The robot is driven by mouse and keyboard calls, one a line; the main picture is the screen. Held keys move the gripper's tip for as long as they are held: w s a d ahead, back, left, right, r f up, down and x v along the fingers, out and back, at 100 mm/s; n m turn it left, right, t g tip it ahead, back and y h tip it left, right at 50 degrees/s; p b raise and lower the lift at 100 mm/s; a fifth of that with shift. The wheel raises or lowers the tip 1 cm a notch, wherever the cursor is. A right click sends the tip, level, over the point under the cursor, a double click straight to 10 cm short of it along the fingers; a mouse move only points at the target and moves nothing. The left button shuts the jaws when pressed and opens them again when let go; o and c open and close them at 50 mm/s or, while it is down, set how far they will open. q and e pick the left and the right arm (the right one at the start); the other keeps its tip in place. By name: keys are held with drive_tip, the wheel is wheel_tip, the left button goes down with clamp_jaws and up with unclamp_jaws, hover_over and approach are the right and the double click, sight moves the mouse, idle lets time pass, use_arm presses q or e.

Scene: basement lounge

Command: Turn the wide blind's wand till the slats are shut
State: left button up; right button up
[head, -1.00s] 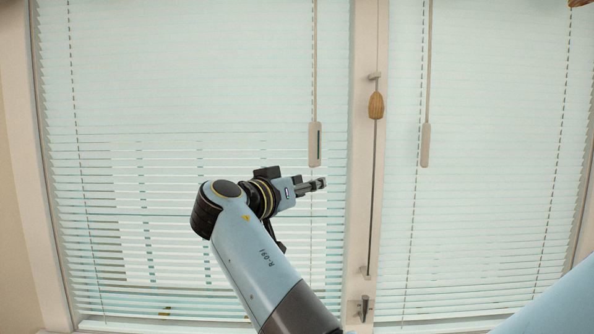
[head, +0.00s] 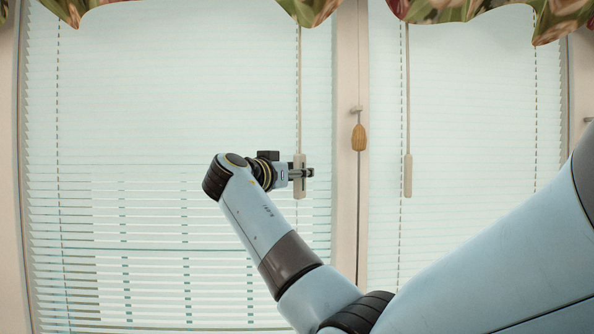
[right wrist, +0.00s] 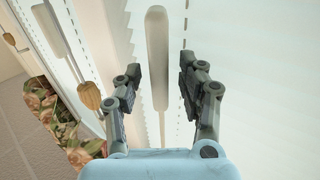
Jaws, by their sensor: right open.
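The wide blind (head: 110,110) fills the left of the head view; gaps show between its lower slats, while the upper ones look nearly closed from here. Its wand (head: 299,80) hangs near the blind's right edge and ends in a pale grip (head: 300,190). My right gripper (head: 306,173) is at that grip. In the right wrist view, the wand's grip (right wrist: 157,60) stands between the two spread fingers of my right gripper (right wrist: 152,85), with space on both sides. My left gripper is out of view.
A narrower blind (head: 465,120) with its own wand (head: 408,175) hangs to the right. Between the blinds are the window post and a cord with a wooden knob (head: 359,137). A floral valance (head: 450,8) hangs across the top.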

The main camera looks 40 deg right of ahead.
drive_tip(key=shift+d, duration=0.2)
drive_tip(key=shift+c, duration=0.5)
clamp_jaws()
drive_tip(key=shift+s+n+t+y, duration=0.15)
drive_tip(key=shift+n+t+y, duration=0.25)
drive_tip(key=shift+n+t, duration=0.6)
drive_tip(key=shift+n+t+y, duration=0.6)
drive_tip(key=shift+t, duration=0.7)
